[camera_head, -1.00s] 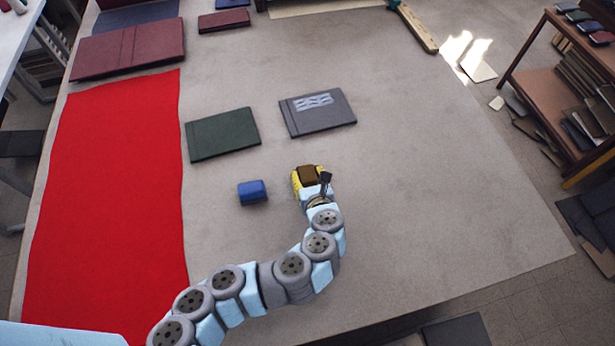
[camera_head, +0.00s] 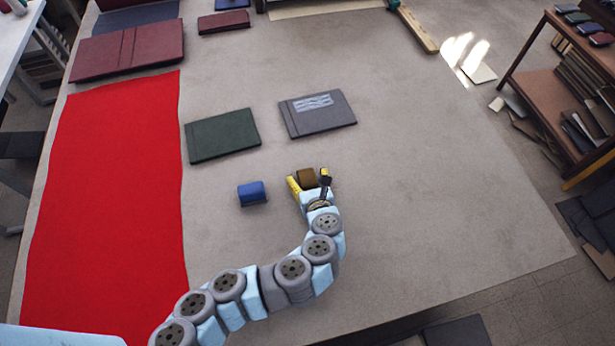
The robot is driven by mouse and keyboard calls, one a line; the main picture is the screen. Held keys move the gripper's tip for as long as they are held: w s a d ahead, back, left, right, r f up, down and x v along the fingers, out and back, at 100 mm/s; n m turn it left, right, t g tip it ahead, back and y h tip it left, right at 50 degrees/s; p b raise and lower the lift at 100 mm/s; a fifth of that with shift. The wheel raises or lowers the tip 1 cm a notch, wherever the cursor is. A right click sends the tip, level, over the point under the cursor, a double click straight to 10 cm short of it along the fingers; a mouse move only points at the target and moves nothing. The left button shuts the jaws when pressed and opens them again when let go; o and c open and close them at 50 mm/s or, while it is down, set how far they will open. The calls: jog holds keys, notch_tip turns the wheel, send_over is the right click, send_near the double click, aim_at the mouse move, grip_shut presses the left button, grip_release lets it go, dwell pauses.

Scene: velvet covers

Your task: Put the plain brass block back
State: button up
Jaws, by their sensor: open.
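The brown, brass-coloured block (camera_head: 306,177) is on the grey table, right of the middle of the view. The near side of the block is partly hidden by the gripper. I cannot tell whether either finger touches it. A blue block (camera_head: 252,193) sits a short way to the left.
A green cover (camera_head: 222,135) and a grey cover (camera_head: 318,113) with a pale patterned patch lie beyond the blocks. Red cloth (camera_head: 115,200) covers the table's left side. Maroon covers (camera_head: 128,50) lie at the back left. The table (camera_head: 450,200) is clear to the right.

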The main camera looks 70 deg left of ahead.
jog(key=p+v, duration=0.2)
jog(key=v, duration=1)
jog(key=shift+r+p, duration=0.1)
jog(key=shift+p, duration=0.3)
